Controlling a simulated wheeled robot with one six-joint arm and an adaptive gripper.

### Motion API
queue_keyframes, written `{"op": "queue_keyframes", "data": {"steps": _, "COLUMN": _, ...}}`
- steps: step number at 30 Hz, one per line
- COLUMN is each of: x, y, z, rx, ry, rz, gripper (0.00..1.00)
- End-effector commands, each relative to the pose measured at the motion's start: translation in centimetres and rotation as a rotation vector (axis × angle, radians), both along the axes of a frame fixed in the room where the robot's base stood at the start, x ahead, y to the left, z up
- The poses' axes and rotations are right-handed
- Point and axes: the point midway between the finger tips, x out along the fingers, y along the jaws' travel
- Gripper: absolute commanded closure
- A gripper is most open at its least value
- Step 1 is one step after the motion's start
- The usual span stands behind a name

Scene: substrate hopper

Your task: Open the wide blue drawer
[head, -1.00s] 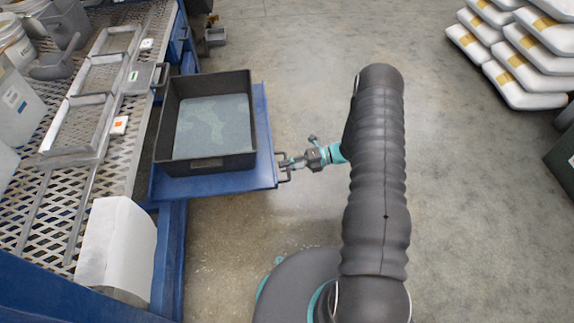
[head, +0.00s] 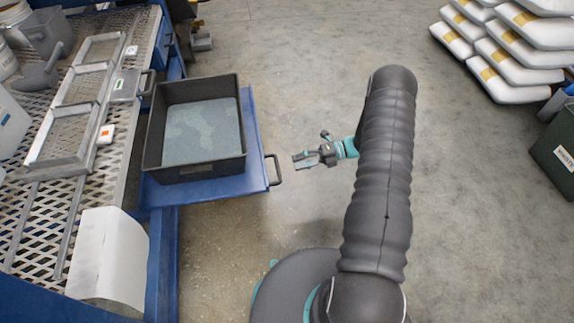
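The wide blue drawer (head: 258,150) stands pulled out from the blue bench at left in the head view, jutting over the floor. A dark handle (head: 275,170) is on its right-hand front edge. A black open bin (head: 197,170) with grey-green material inside sits on the drawer.
The bench's mesh top (head: 50,213) holds metal frames (head: 62,150), scoops and a white block (head: 107,262). White sacks (head: 505,62) are stacked at the upper right, with a dark green bin (head: 557,150) below. The floor between is clear.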

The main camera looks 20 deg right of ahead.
Motion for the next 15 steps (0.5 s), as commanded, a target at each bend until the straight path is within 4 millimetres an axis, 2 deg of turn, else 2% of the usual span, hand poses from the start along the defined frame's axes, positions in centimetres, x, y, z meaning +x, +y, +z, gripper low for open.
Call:
{"op": "queue_keyframes", "data": {"steps": 1, "x": 0.0, "y": -0.9, "z": 0.2, "rx": -0.001, "ry": -0.001, "rz": -0.004, "gripper": 0.61}}
{"op": "queue_keyframes", "data": {"steps": 6, "x": -0.2, "y": -2.8, "z": 0.6, "rx": 0.0, "ry": -0.001, "rz": -0.002, "gripper": 0.61}}
{"op": "queue_keyframes", "data": {"steps": 15, "x": -0.3, "y": -3.5, "z": 0.7, "rx": 0.0, "ry": 0.001, "rz": 0.001, "gripper": 0.61}}
